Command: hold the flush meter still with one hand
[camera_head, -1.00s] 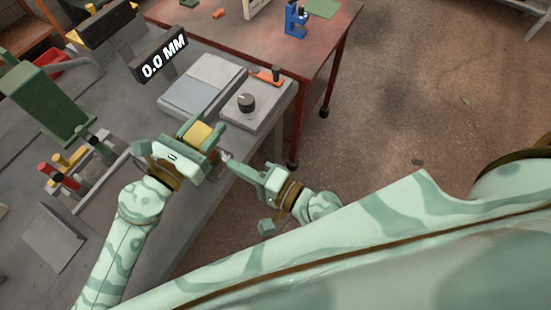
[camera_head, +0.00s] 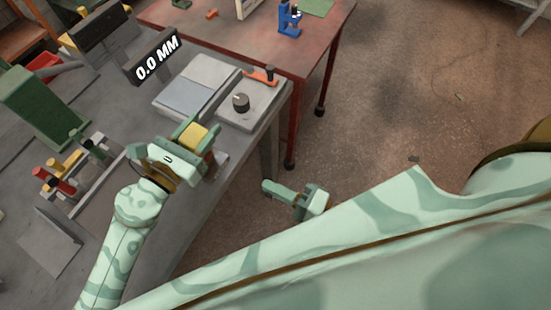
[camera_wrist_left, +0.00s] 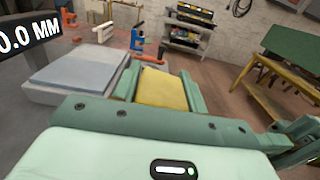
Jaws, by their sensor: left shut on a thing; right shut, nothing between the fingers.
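A yellow block-like thing (camera_head: 193,136), which I take to be the flush meter, sits between the fingers of my left gripper (camera_head: 200,133) at the bench's near right edge. It also shows in the left wrist view (camera_wrist_left: 163,90) between the green fingers. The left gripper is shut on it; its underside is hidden. A black display (camera_head: 156,60) reading "0.0 MM" stands beyond it, and shows at the left of the left wrist view (camera_wrist_left: 28,34). My right gripper (camera_head: 268,187) is shut and empty, off the bench edge, apart from the yellow thing.
A grey plate (camera_head: 190,92) and a box with a black knob (camera_head: 262,112) lie beyond the left gripper. Red and yellow clamps (camera_head: 58,178) stand at left. A red table (camera_head: 300,60) with a blue tool (camera_head: 289,20) is behind.

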